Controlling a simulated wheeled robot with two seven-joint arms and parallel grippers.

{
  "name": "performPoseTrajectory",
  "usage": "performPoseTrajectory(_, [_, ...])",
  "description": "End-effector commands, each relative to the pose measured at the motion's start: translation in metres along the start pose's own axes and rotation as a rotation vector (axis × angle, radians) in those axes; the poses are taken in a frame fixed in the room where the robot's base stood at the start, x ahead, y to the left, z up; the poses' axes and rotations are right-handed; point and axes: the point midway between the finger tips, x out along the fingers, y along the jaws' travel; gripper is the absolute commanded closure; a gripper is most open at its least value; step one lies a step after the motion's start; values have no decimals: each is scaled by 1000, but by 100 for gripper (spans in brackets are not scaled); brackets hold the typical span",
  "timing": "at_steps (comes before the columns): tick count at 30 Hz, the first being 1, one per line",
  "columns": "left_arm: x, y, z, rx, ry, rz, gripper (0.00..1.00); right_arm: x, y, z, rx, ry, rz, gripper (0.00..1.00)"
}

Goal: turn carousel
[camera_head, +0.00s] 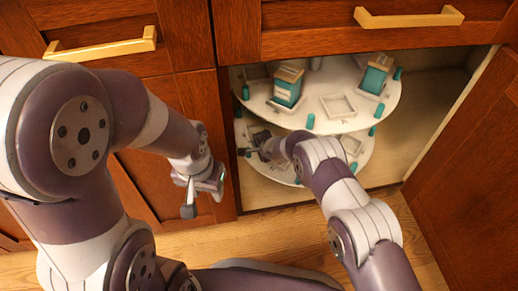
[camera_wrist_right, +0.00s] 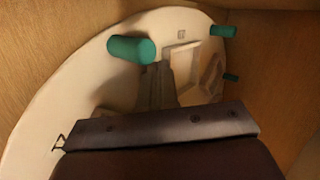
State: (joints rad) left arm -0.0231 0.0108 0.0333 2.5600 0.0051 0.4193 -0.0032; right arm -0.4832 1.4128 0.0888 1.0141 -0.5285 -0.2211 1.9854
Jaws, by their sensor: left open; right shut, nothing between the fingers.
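The white two-tier carousel stands inside the open corner cabinet, with its upper tier (camera_head: 300,110) above its lower tier (camera_head: 276,172). Teal pegs stand around the rims. My right arm reaches into the cabinet, and its gripper (camera_head: 258,143) is at the lower tier's left part, below the upper tier. In the right wrist view my right gripper (camera_wrist_right: 160,72) is shut and empty, close beside a teal peg (camera_wrist_right: 131,49) on a white tier (camera_wrist_right: 85,85); I cannot tell whether they touch. My left gripper (camera_head: 203,190) is open and empty outside the cabinet, in front of the left door.
Two teal-and-tan boxes (camera_head: 287,86) (camera_head: 374,77) stand on the upper tier. An empty square frame (camera_head: 338,106) is between them. The open cabinet door (camera_head: 468,165) bounds the right side. A drawer with a yellow handle (camera_head: 409,18) is above the opening.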

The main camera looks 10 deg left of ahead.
Motion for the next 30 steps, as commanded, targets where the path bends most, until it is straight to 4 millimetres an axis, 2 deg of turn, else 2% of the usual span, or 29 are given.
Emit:
performPoseTrajectory(9, [8,0,1,0,0,0,56,6,-5,0,-4,-4,0,100])
performPoseTrajectory(30, [3,0,0,0,0,0,56,2,-5,-2,-4,-4,1,100])
